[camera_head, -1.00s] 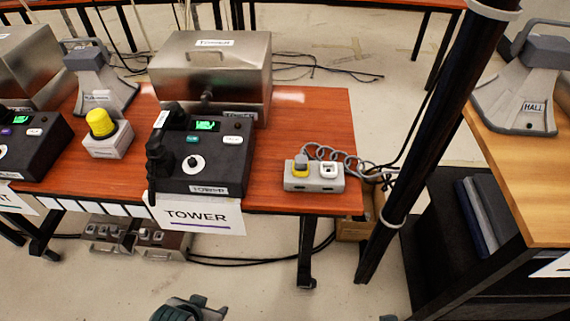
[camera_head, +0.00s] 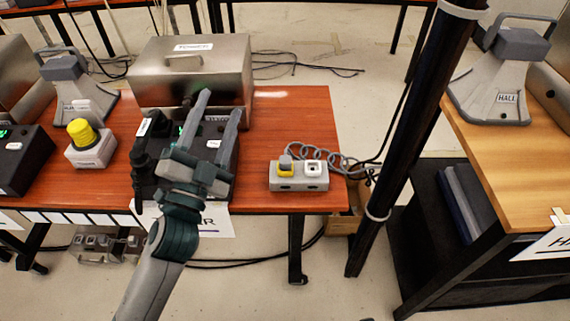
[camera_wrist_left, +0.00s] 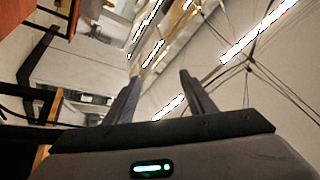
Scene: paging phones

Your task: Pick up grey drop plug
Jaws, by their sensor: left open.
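The grey drop plug (camera_head: 286,160) sits upright in the yellow-rimmed left socket of a small grey socket box (camera_head: 299,185) near the right end of the red-brown table. A grey coiled cord (camera_head: 325,153) runs from it to the right. My left gripper (camera_head: 218,112) is raised in front of the black phone console marked TOWER, left of the plug and apart from it. Its two fingers are spread and empty. In the left wrist view the fingers (camera_wrist_left: 158,88) show against the ceiling and walls, with no plug between them. My right gripper is not in view.
A metal box (camera_head: 190,75) stands behind the black console (camera_head: 150,180). A yellow-topped button box (camera_head: 90,143) is on the left. A dark pole (camera_head: 410,120) rises right of the table. The tabletop around the socket box is mostly clear.

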